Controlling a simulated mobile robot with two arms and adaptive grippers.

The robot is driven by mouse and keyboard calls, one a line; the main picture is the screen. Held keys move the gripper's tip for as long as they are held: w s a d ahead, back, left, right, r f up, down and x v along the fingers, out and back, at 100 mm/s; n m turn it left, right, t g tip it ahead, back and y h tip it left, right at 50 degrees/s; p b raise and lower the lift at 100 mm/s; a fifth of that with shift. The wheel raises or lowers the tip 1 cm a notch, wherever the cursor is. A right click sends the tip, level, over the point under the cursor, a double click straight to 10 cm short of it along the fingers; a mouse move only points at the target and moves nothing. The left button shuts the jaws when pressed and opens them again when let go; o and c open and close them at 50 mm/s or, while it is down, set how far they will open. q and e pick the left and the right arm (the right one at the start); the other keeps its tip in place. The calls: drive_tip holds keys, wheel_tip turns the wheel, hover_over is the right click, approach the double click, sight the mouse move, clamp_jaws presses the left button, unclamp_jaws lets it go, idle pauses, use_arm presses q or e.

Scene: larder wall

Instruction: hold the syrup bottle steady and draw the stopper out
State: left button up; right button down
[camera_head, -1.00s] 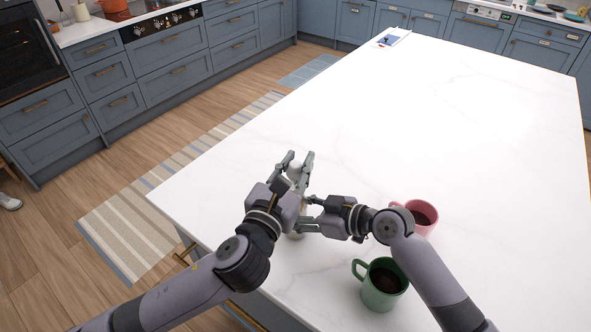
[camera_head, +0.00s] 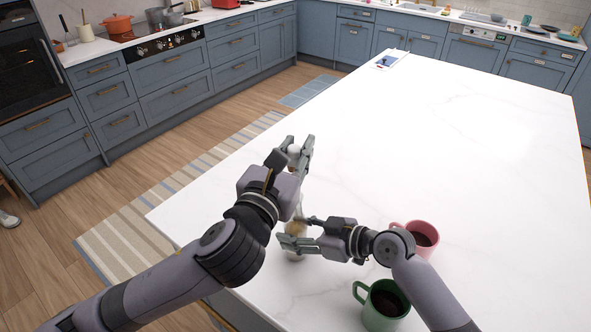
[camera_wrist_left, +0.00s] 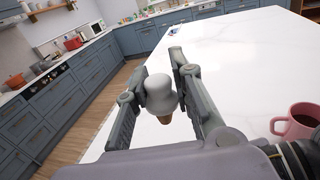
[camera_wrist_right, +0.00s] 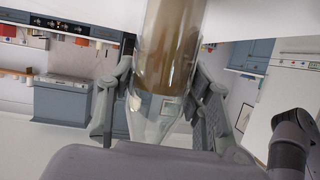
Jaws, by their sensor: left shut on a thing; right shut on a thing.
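The stopper (camera_wrist_left: 161,93) has a pale grey rounded knob and a tan cork end. My left gripper (camera_head: 300,145) is shut on its knob, with a finger on each side. In the left wrist view the cork end shows below the knob, with white worktop behind it, and looks clear of the bottle. The syrup bottle (camera_wrist_right: 168,55) is clear glass with brown syrup inside. My right gripper (camera_wrist_right: 160,105) is shut around the bottle, lower than the left one. In the head view the bottle (camera_head: 296,228) is partly hidden by the right fingers.
The white worktop (camera_head: 430,130) is wide and mostly clear ahead. A pink mug (camera_head: 424,236) and a green mug (camera_head: 382,304), both with dark drink, stand close to my right arm. The worktop's left edge runs near my left arm. A small blue item (camera_head: 386,61) lies at the far end.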

drive_tip(key=c, duration=0.7)
unclamp_jaws()
drive_tip(key=shift+d, duration=0.1)
